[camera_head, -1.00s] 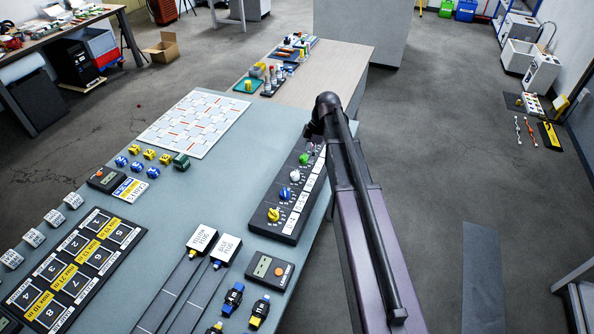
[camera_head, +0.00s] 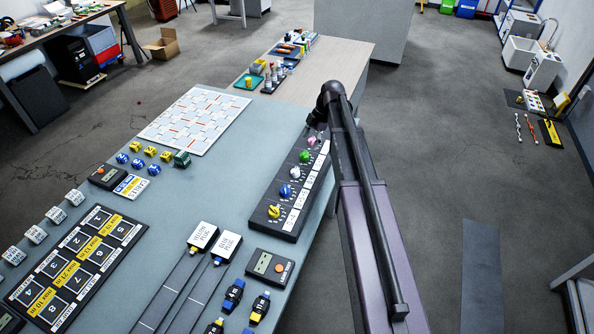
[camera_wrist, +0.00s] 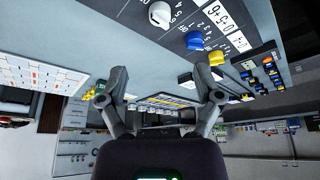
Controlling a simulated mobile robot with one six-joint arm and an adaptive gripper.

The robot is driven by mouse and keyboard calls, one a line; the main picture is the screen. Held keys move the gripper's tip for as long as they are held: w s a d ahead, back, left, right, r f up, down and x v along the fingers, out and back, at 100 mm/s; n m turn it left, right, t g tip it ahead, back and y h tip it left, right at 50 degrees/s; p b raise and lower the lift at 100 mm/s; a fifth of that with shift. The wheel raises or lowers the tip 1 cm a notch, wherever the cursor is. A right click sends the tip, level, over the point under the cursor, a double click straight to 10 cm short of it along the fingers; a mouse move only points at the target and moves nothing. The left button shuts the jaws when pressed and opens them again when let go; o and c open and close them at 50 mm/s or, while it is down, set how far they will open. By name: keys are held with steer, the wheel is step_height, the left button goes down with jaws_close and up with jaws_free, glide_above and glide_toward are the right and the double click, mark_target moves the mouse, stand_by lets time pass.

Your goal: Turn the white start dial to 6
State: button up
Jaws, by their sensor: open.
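The white dial (camera_head: 295,172) is on a black dial panel (camera_head: 262,219) at the right edge of the blue-grey table, between the green dial (camera_head: 305,156) and the blue dial (camera_head: 285,191). Its pointer setting is too small to read. In the wrist view the white dial (camera_wrist: 160,14) is at the top, beside printed numbers. My gripper (camera_wrist: 161,84) is open and empty, with its fingers spread below the white dial in that picture and apart from it. In the head view my arm hides the gripper.
The yellow dial (camera_head: 274,211) and a pink dial (camera_head: 312,141) are on the same panel. A timer box (camera_head: 270,266) and labelled plugs (camera_head: 225,246) lie near the panel's front end. A checkered board (camera_head: 195,120) lies to the left. Bare table is left of the panel.

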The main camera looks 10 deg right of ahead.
mark_target(297, 170)
steer(key=shift+b+x, duration=6.1)
steer(key=shift+x, duration=0.65)
steer(key=shift+s, duration=0.1)
steer(key=c, duration=1.1)
